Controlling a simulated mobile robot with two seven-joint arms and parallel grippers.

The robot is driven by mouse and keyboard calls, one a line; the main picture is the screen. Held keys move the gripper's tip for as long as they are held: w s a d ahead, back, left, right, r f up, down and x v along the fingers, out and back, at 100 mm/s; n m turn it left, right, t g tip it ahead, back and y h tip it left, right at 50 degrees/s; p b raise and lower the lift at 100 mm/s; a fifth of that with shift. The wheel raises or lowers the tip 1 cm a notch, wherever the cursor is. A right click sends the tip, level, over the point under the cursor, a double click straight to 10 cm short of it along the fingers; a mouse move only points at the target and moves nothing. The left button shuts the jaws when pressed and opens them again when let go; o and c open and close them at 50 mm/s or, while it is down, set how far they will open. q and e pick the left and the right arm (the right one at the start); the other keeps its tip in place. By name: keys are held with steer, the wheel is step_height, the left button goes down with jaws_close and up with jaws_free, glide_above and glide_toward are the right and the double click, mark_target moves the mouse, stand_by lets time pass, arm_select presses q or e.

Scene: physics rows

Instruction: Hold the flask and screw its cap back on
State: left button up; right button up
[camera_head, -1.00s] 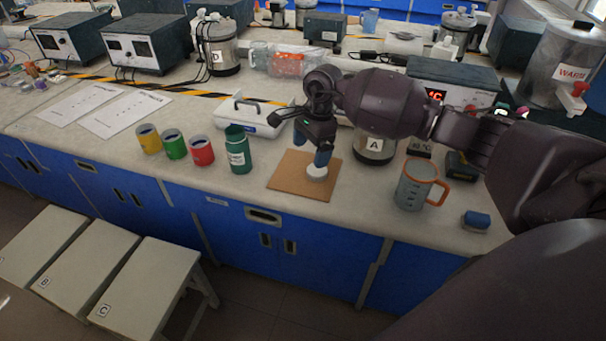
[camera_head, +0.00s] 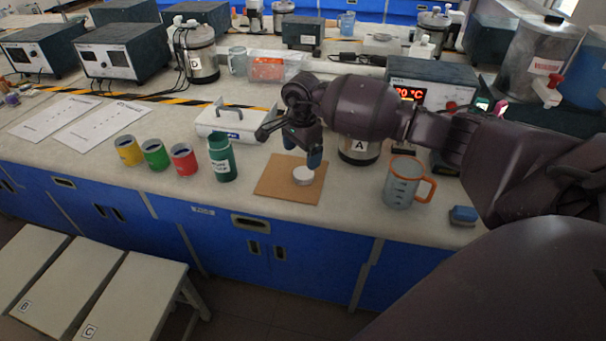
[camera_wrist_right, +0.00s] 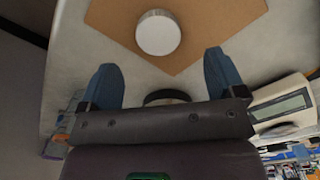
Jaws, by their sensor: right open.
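The flask is a green upright bottle (camera_head: 222,160) with a white label, standing on the bench left of a brown board (camera_head: 268,188). No cap shows on its top. The cap, a round white disc (camera_head: 303,175), lies on the board; it also shows in the right wrist view (camera_wrist_right: 158,34). My right gripper (camera_head: 302,150) is open and empty, close to the cap; its blue fingers (camera_wrist_right: 160,65) are spread apart, with the cap beyond their tips in the wrist view. My left gripper is not in view.
Red (camera_head: 184,160), green (camera_head: 155,155) and yellow (camera_head: 129,151) cans stand left of the flask. A white scale-like box (camera_head: 235,122) is behind it. A jug with an orange handle (camera_head: 402,185) and a pot marked A (camera_head: 358,150) stand to the right. Bench front is clear.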

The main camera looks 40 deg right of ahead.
mark_target(302, 173)
steer(key=shift+f, duration=0.75)
steer(key=shift+s+a+f, duration=0.15)
steer(key=shift+f, duration=2.5)
steer(key=shift+c, duration=0.5)
steer(key=c, duration=0.9)
